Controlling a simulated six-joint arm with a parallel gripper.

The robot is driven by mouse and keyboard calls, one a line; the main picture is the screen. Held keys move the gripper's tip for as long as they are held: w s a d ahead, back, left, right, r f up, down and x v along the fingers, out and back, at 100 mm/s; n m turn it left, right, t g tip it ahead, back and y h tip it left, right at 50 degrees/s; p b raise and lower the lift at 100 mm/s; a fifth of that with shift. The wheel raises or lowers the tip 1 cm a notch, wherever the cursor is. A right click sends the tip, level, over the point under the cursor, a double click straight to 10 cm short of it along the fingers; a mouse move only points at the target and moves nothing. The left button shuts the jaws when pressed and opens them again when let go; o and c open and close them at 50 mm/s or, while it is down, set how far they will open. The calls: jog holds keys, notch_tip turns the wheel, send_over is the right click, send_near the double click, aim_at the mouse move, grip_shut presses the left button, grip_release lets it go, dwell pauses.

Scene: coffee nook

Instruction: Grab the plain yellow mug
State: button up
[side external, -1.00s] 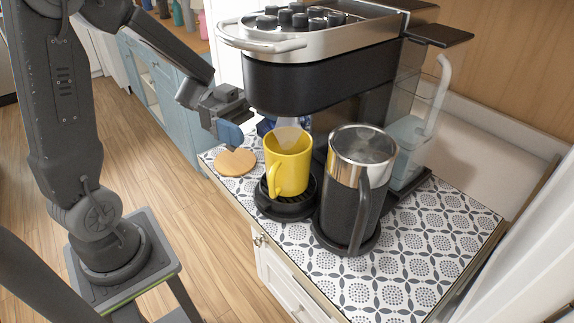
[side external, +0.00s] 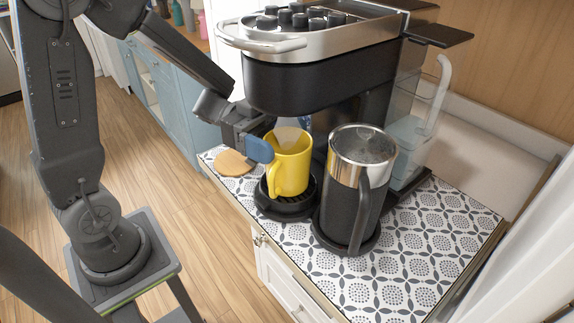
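The plain yellow mug (side external: 293,172) stands upright on the round black drip stand (side external: 287,207) under the coffee machine's spout. Its handle faces the front left. My gripper (side external: 270,143) is at the mug's upper left side, near the rim. One blue fingertip overlaps the mug's left edge in this view. The other finger is hidden behind the mug or the gripper body, so I cannot tell whether the fingers grip the mug.
The coffee machine (side external: 320,80) overhangs the yellow mug. A round wooden coaster (side external: 233,164) lies at left on the patterned counter (side external: 390,262). The counter front is clear.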

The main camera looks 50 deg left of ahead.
jog(key=c, duration=1)
jog(key=shift+c, duration=0.2)
